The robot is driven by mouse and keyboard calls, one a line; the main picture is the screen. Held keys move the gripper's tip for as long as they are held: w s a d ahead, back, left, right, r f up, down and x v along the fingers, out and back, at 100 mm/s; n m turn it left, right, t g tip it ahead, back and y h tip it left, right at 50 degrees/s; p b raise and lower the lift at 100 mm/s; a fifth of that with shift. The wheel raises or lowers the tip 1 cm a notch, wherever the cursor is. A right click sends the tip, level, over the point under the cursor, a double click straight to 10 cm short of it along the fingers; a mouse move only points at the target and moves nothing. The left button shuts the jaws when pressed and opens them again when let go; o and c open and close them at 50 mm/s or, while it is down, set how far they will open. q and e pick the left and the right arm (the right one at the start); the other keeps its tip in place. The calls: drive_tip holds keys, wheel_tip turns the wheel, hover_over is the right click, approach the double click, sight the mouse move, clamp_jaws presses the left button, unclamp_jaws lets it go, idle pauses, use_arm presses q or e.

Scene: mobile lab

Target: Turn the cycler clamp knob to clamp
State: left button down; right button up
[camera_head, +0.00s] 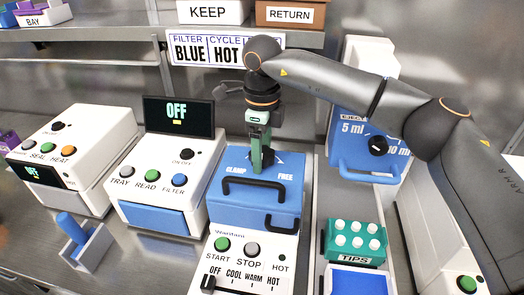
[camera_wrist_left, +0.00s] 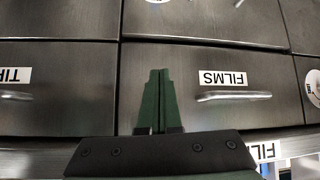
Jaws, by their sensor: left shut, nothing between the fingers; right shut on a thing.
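The cycler (camera_head: 250,255) stands on the bench in the head view, with a blue lid (camera_head: 285,205) and a black handle on its front. The lid's top is marked CLAMP on the left and FREE on the right. My right gripper (camera_head: 262,163) points straight down at the lid between these marks and is shut on the clamp knob, which its fingers mostly hide. I cannot tell which way the knob points. My left gripper (camera_wrist_left: 159,102) is shut and empty in the left wrist view, in front of metal drawers, away from the cycler.
A white reader (camera_head: 165,165) with an OFF screen stands left of the cycler, and a sealer (camera_head: 75,150) further left. A blue device (camera_head: 360,140) with a dial and a green tips rack (camera_head: 355,240) are on the right. A drawer labelled FILMS (camera_wrist_left: 215,85) faces my left gripper.

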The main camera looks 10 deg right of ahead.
drive_tip(key=m, duration=0.4)
drive_tip(key=shift+m, duration=0.4)
drive_tip(key=m, duration=0.3)
drive_tip(key=shift+m, duration=0.3)
drive_tip(key=m, duration=0.8)
drive_tip(key=shift+m+b, duration=0.3)
drive_tip(key=shift+b, duration=0.05)
drive_tip(key=o, duration=1.4)
drive_tip(key=shift+c, duration=0.2)
drive_tip(key=shift+r, duration=0.1)
